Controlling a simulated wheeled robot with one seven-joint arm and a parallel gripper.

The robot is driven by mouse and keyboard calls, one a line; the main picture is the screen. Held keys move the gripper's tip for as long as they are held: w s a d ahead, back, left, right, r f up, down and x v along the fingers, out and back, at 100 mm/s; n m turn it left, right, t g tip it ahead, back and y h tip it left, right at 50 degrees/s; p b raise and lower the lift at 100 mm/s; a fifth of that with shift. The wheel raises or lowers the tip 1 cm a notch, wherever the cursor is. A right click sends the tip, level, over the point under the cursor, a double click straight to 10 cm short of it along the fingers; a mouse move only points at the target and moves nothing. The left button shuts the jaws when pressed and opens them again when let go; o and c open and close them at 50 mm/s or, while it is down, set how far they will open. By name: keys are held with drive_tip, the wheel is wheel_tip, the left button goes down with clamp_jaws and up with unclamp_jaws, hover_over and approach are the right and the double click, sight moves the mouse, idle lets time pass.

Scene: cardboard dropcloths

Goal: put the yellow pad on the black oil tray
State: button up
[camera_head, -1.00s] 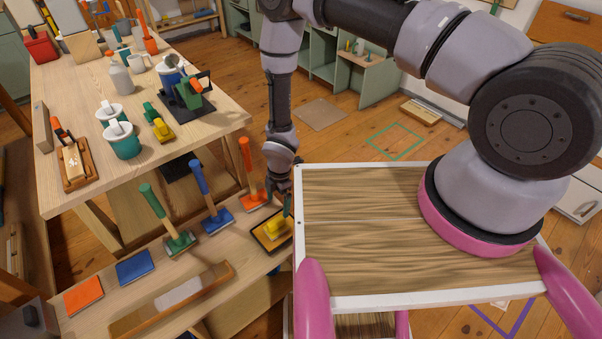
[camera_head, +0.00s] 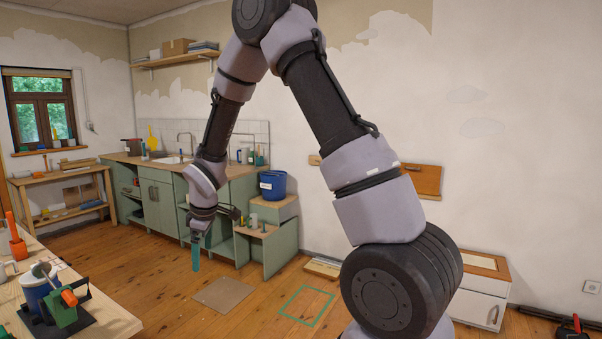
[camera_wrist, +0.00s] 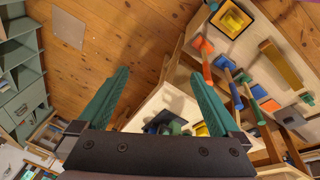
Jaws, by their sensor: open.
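In the wrist view, a yellow pad (camera_wrist: 233,18) lies inside a black-rimmed tray (camera_wrist: 221,29) at the upper right, on the lower wooden bench. It looks flat within the rim; fine contact is too small to tell. My gripper (camera_wrist: 160,76) is open, its two teal fingers spread wide with nothing between them. It is well apart from the pad and tray. In the head view my gripper (camera_head: 195,255) hangs over the open floor, fingers down. The pad and tray are outside the head view.
Several long-handled tools stand beside the tray, including a blue one (camera_wrist: 228,64). A brown float (camera_wrist: 280,63) lies on the same bench. The worktable (camera_head: 105,318) holds a blue pot (camera_head: 37,292).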

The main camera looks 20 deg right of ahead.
drive_tip(key=s+d+r+m+t, duration=0.1)
drive_tip(key=s+d+r+m, duration=0.4)
drive_tip(key=r, duration=0.5)
drive_tip(key=s+d+r+m+t, duration=0.1)
drive_tip(key=s+d+r+m, duration=0.15)
drive_tip(key=d+r, duration=0.7)
drive_tip(key=s+d+r+m+t, duration=0.1)
drive_tip(key=s+r+m, duration=0.3)
drive_tip(key=s, duration=0.4)
drive_tip(key=s+d+r+m+t+y, duration=0.1)
drive_tip(key=s+d+r+m, duration=0.2)
drive_tip(key=s+r+m, duration=0.2)
drive_tip(key=s+r, duration=0.1)
drive_tip(key=s, duration=0.2)
drive_tip(key=shift+d+r, duration=0.15)
drive_tip(key=shift+d, duration=0.1)
drive_tip(key=shift+m, duration=0.25)
